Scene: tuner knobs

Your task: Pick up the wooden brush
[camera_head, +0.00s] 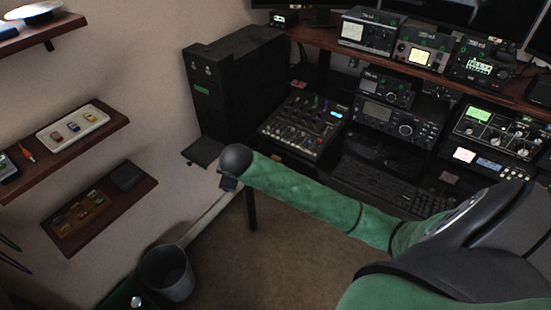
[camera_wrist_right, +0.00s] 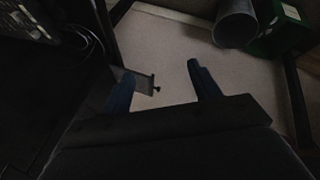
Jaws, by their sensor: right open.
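I cannot make out a wooden brush for certain in either view. A small orange, pointed item (camera_head: 26,152) lies on the upper left wall shelf, too small to identify. My right arm reaches in from the right in the head view, and its dark end is beside the black desk tower; the fingers are mostly hidden there. In the right wrist view my right gripper (camera_wrist_right: 160,80) is open, with two bluish fingers apart. A small grey flat piece with a dark end (camera_wrist_right: 143,83) shows between and beyond them; whether they touch it is unclear. My left gripper is not in view.
A mixer (camera_head: 305,127) and radio gear crowd the desk right of the tower (camera_head: 228,85). Wall shelves (camera_head: 100,208) are at the left. A grey bin (camera_head: 167,273) stands on the floor beside a green box (camera_wrist_right: 285,28). The carpet (camera_head: 270,265) is mostly clear.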

